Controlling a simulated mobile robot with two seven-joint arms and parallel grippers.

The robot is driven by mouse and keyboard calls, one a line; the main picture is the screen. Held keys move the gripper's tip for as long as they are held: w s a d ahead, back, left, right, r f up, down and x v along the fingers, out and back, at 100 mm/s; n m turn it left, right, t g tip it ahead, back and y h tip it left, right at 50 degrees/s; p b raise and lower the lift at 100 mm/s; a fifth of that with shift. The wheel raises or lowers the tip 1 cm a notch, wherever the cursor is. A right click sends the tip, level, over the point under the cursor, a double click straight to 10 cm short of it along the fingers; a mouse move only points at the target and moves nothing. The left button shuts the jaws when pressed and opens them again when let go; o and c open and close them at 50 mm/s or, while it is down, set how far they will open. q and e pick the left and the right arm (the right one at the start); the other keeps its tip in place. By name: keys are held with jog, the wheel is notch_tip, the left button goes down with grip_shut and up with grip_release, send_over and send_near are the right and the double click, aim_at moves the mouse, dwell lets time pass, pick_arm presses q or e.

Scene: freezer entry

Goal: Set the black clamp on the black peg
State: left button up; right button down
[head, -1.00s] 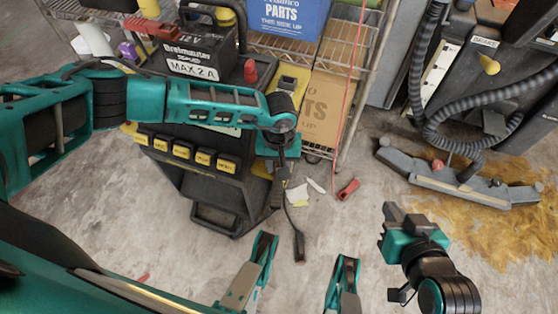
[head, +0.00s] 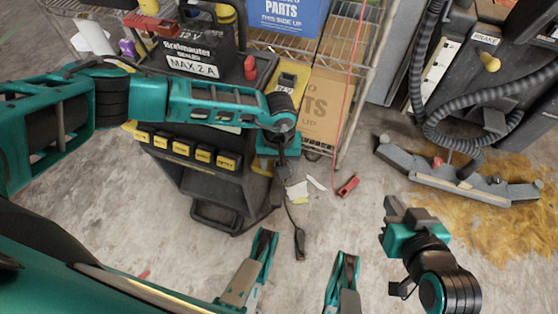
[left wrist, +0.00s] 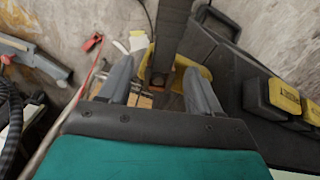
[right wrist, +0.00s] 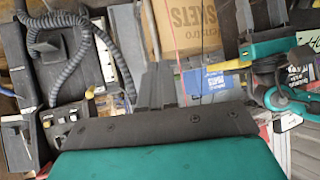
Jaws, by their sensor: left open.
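My left gripper (head: 281,160) points down beside the right edge of the cart. Its fingers stand apart in the left wrist view (left wrist: 160,88), with a dark upright bar (left wrist: 172,35) and a yellow part (left wrist: 190,66) between or beyond them; I cannot tell whether it touches them. A black cable runs down past the gripper to a small black piece (head: 299,244), which looks like the black clamp, low over the floor. I cannot make out the black peg with certainty. My right gripper (head: 391,209) is away to the right, its fingers together and empty; they also show in the right wrist view (right wrist: 150,84).
The dark cart (head: 222,185) with yellow-labelled buttons carries a battery (head: 200,45) and a red knob (head: 250,67). A wire shelf (head: 350,40) with boxes stands behind. A red clamp (head: 347,186) is at the end of a red cable. Hoses and a machine (head: 510,90) stand right.

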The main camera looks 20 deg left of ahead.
pick_arm(q)
notch_tip(320, 180, up, 6)
jog(key=shift+w+f+p, duration=0.1)
jog(key=shift+f+p, duration=0.1)
jog(key=shift+p, duration=0.8)
notch_tip(320, 180, up, 7)
jog(key=p, duration=0.2)
jog(key=shift+r, duration=0.2)
pick_arm(e)
jog(key=shift+s+d+r, duration=0.2)
jog(key=shift+d+r, duration=0.1)
jog(key=shift+r, duration=0.2)
jog(key=shift+s+d+r, duration=0.15)
jog(key=shift+d+r, duration=0.15)
jog(key=shift+r, duration=0.15)
